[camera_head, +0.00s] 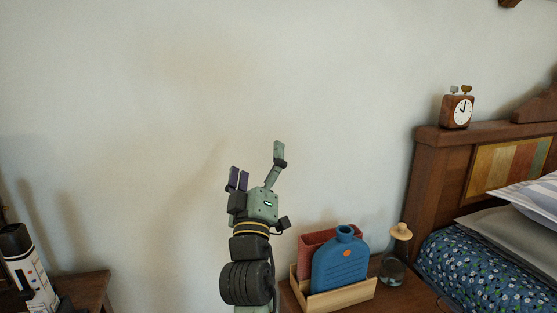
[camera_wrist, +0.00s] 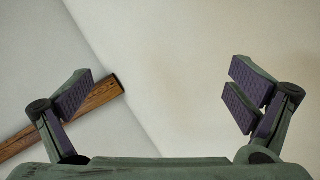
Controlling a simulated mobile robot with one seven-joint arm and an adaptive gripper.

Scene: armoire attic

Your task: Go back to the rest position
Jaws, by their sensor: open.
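My gripper (camera_head: 257,172) is raised in the middle of the head view, with its fingers pointing up. It is open and nothing is between its fingers. In the wrist view the fingers (camera_wrist: 160,95) stand wide apart, with only pale wall or ceiling surfaces and part of a wooden beam (camera_wrist: 100,95) behind them. The gripper is apart from the objects on the furniture below.
A blue bottle (camera_head: 340,264) stands in a wooden tray (camera_head: 342,299) with a reddish item (camera_head: 313,252) behind it. A stoppered glass jar (camera_head: 393,270) is to the right. A clock (camera_head: 458,110) sits on the bed's headboard (camera_head: 432,175). A white and black object (camera_head: 30,272) is at far left.

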